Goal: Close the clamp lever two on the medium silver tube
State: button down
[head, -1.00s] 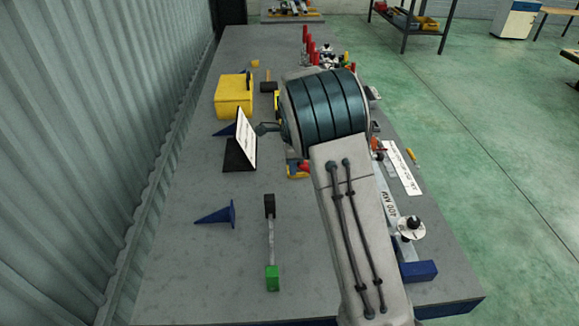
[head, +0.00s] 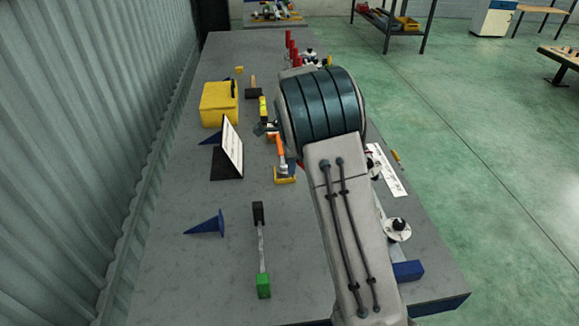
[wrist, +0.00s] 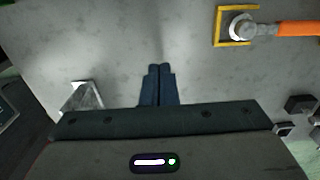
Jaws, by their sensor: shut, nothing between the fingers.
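My gripper (wrist: 158,72) is shut and empty in the wrist view, its two dark fingers together above the bare grey table top. In the head view my arm hides much of the table's right middle. Several upright red handles (head: 290,47) stand at the far end of the table, partly behind my wrist. They may be clamp levers, but I cannot tell which is lever two. The medium silver tube cannot be made out. A small silver angled piece (wrist: 85,97) shows left of the fingers in the wrist view; I cannot tell what it belongs to.

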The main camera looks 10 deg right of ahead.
jog(key=shift+d+r, duration=0.1)
dwell(0.3)
jog(key=shift+d+r+p, duration=0.35)
jog(key=shift+d+r, duration=0.1)
jog(key=shift+d, duration=0.3)
jog(key=shift+d+r+p, duration=0.3)
jog(key=shift+d+r, duration=0.15)
jog(key=shift+d, duration=0.35)
